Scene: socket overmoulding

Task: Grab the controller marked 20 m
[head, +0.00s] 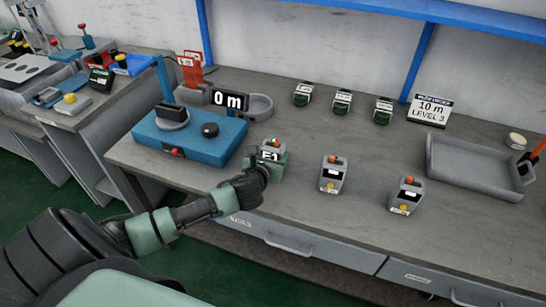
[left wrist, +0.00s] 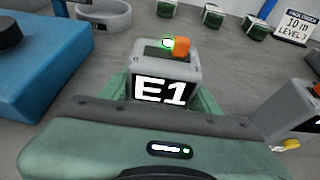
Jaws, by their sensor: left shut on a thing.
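My left gripper (head: 262,172) is shut on a grey controller (head: 271,146) with an orange knob on top. In the left wrist view this controller (left wrist: 166,68) has a dark display reading "E1" and a lit green spot beside the knob. The gripper's green fingers lie on both sides of it. Two similar grey controllers, a middle one (head: 333,174) and a right one (head: 406,195), stand on the bench with orange knobs and yellow buttons. Their displays are too small to read. I see no "20 m" marking. My right gripper is not in view.
A blue box (head: 190,145) and a "0 m" display (head: 230,100) stand left of the held controller. Several green-and-white devices (head: 342,101) line the back beside a "10 m LEVEL 3" sign (head: 430,110). A grey tray (head: 475,178) is at right.

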